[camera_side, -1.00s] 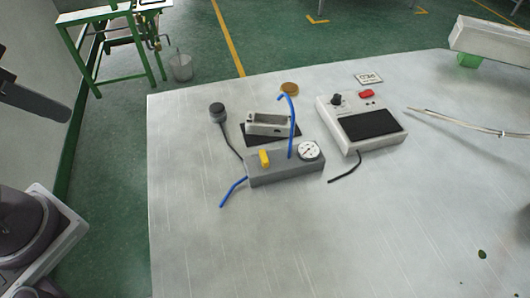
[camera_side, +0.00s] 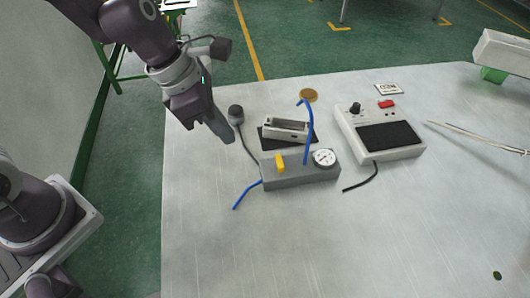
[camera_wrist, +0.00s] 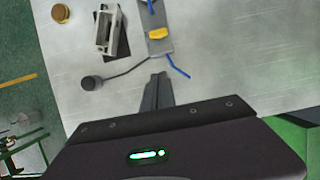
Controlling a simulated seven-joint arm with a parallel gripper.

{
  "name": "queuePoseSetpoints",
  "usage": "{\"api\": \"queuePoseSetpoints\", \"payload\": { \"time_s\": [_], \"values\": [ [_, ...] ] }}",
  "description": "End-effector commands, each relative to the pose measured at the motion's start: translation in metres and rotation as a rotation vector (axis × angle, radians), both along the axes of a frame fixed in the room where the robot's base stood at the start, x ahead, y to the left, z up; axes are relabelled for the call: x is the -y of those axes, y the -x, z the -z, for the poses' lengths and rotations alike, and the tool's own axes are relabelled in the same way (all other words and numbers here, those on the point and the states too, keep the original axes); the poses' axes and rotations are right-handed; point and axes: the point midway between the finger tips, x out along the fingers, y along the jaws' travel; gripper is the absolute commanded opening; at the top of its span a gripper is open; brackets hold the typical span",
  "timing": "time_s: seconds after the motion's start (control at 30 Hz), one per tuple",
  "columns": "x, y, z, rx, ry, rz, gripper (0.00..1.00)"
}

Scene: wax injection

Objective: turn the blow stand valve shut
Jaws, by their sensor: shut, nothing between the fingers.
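The blow stand is a grey block (camera_side: 312,175) on the table with a round white gauge (camera_side: 324,157), a blue tube rising from its top and another blue tube (camera_side: 246,195) leaving its left end. Its valve is a yellow handle (camera_side: 280,163) on the top near the left end; it also shows in the wrist view (camera_wrist: 158,34). My gripper (camera_side: 228,138) is shut and empty, above the table's left part, left of the valve and apart from it. In the wrist view the shut fingers (camera_wrist: 157,80) point towards the block, with the valve ahead of them.
A black round knob-like piece (camera_side: 236,111) on a cable stands close to my gripper. A metal fixture (camera_side: 287,130) on a black mat is behind the block. A control box (camera_side: 378,135) stands to the right. The table's front (camera_side: 300,250) is clear.

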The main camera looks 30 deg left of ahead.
Motion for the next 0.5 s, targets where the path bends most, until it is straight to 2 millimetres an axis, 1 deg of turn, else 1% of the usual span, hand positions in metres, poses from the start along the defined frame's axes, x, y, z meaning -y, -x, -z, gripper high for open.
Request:
{"api": "queuePoseSetpoints", "payload": {
  "time_s": [0.17, 0.5],
  "values": [
    [0.004, -0.005, 0.021, -0.009, 0.004, -0.009, 0.00],
    [0.025, -0.024, 0.089, -0.008, 0.004, -0.003, 0.00]
  ]
}}
